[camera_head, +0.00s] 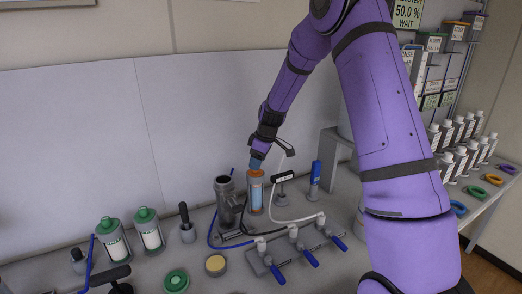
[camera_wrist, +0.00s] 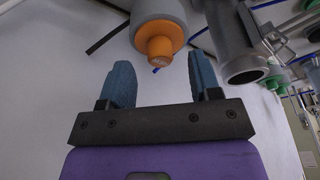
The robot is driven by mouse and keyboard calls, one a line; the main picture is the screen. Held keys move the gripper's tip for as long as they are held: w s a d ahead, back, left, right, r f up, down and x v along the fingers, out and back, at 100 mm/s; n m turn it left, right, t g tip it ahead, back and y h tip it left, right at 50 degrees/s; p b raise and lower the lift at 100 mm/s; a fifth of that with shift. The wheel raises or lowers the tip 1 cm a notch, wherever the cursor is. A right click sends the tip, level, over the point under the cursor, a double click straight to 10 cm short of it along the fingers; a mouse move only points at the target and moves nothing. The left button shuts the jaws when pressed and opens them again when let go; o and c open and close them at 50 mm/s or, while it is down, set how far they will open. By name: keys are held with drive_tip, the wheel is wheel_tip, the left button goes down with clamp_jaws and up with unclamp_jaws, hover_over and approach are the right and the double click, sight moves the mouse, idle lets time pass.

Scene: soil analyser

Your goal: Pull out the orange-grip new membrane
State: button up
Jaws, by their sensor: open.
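My gripper (camera_head: 257,158) is just above the orange cap, pointing down. In the wrist view its two blue fingers (camera_wrist: 163,78) are apart with nothing between them. They look close to the knob; I cannot tell whether they touch it.
An open grey tube (camera_head: 225,200) stands close to the left. A valve manifold with blue handles (camera_head: 293,245) is in front, with hoses around. A blue-handled tool (camera_head: 315,175) stands right. Green-capped jars (camera_head: 148,230) stand left.

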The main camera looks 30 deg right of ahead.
drive_tip(key=shift+x, duration=1.35)
clamp_jaws()
drive_tip(key=shift+r, duration=0.75)
wheel_tip(320, 180, up, 20)
idle(3.7)
drive_tip(key=shift+f, duration=0.1)
